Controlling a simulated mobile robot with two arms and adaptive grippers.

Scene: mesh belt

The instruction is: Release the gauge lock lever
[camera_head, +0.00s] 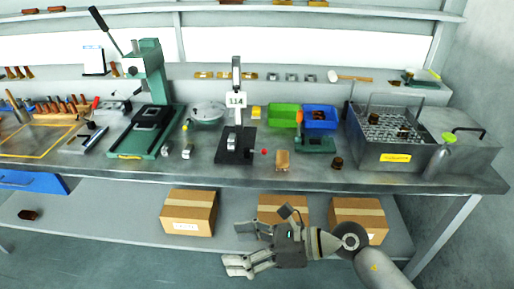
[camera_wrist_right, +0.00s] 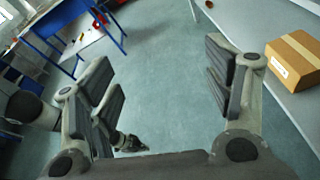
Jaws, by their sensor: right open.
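A gauge stand with a tall upright post and a display reading 114 (camera_head: 236,100) stands on the workbench in the middle of the head view. Its black base (camera_head: 234,157) sits near the bench's front edge. A short lever with a red knob (camera_head: 264,152) sticks out at the right of the base; I cannot tell for sure that it is the lock lever. My right gripper (camera_head: 243,248) is open and empty, low in front of the bench and below the gauge. Its spread fingers also show in the right wrist view (camera_wrist_right: 165,90), over bare floor.
A green press (camera_head: 150,95) stands left of the gauge. Green (camera_head: 283,115) and blue (camera_head: 319,117) bins and a wire-basket tank (camera_head: 385,150) are to the right. Cardboard boxes (camera_head: 188,212) sit on the shelf below the bench (camera_head: 110,205), near my right arm.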

